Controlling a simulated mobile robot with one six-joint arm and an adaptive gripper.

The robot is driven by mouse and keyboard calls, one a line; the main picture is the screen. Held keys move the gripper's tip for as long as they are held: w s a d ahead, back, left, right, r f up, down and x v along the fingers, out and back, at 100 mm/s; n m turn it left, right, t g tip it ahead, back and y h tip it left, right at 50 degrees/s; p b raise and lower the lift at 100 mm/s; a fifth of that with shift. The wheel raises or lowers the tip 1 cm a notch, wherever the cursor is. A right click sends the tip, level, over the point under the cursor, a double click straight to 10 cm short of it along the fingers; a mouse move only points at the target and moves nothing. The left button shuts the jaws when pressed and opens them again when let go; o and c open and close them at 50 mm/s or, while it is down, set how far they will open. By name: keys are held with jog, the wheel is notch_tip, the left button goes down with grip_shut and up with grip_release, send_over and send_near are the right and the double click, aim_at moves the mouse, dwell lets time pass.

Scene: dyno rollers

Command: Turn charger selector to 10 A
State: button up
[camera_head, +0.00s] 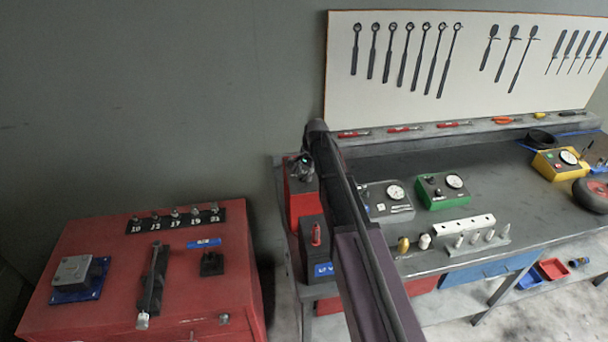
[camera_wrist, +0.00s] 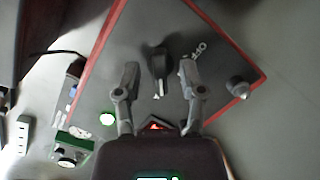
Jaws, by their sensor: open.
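The charger is a red cabinet (camera_head: 302,205) left of the bench in the head view. Its red-edged grey panel (camera_wrist: 205,120) fills the middle of the wrist view. A black selector knob (camera_wrist: 159,62) with a small pale tip stands on the panel. My gripper (camera_wrist: 159,70) is open, with one finger on each side of the knob; gaps show on both sides. Whether the fingers reach down to the knob's height I cannot tell. My gripper (camera_head: 303,168) is over the charger in the head view and hides its top. Scale numbers are not readable.
A green light (camera_wrist: 107,119) and a grey round fitting (camera_wrist: 238,87) are on the panel, with a red triangle (camera_wrist: 154,127) near my gripper. A green gauge box (camera_head: 443,190) stands on the bench to the right. A red cart (camera_head: 90,235) stands left.

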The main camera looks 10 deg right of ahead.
jog(key=shift+n, duration=0.5)
